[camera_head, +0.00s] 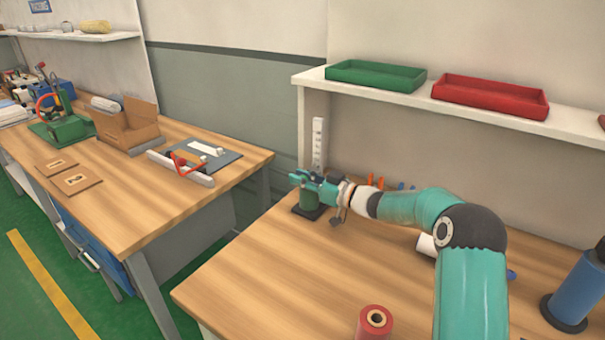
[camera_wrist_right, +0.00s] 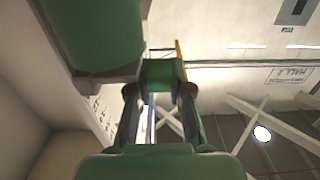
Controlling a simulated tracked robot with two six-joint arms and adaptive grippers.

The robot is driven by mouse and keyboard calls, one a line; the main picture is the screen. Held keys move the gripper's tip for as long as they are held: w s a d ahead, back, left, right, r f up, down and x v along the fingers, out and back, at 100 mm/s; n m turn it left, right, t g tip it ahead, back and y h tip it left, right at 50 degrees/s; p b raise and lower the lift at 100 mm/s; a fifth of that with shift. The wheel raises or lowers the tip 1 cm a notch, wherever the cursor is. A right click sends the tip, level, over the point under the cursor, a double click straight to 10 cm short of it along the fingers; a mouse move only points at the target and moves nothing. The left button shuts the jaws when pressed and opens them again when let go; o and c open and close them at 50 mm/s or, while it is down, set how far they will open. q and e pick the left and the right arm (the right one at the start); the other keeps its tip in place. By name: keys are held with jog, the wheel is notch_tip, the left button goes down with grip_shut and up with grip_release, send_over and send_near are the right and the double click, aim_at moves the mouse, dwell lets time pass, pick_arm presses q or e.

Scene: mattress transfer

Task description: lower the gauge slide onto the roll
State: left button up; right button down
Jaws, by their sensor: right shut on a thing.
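The gauge is a white upright scale (camera_head: 319,140) at the back left of the near table. A green roll (camera_head: 308,198) stands on a dark base in front of it. My right gripper (camera_head: 298,178) is at the scale's lower part, close above the roll, and partly hides it. In the wrist view its fingers are shut on a small green block (camera_wrist_right: 161,72), which looks like the gauge slide. A large green cylinder at the upper left of that view is close to the block. I cannot tell whether slide and roll touch. My left gripper is out of view.
A red roll (camera_head: 375,321) stands at the front edge and a blue roll (camera_head: 584,285) at the right. A white cylinder (camera_head: 427,244) lies behind my arm. A shelf (camera_head: 450,98) with green and red trays overhangs the back. The table's left front is clear.

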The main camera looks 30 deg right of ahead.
jog(key=shift+f, duration=0.45)
jog(key=c, duration=1)
grip_release()
jog(key=shift+r, duration=0.1)
jog(key=shift+c, duration=0.2)
jog(key=shift+s+d, duration=0.1)
jog(key=v, duration=1.1)
jog(key=shift+s, duration=0.35)
jog(key=shift+d, duration=0.1)
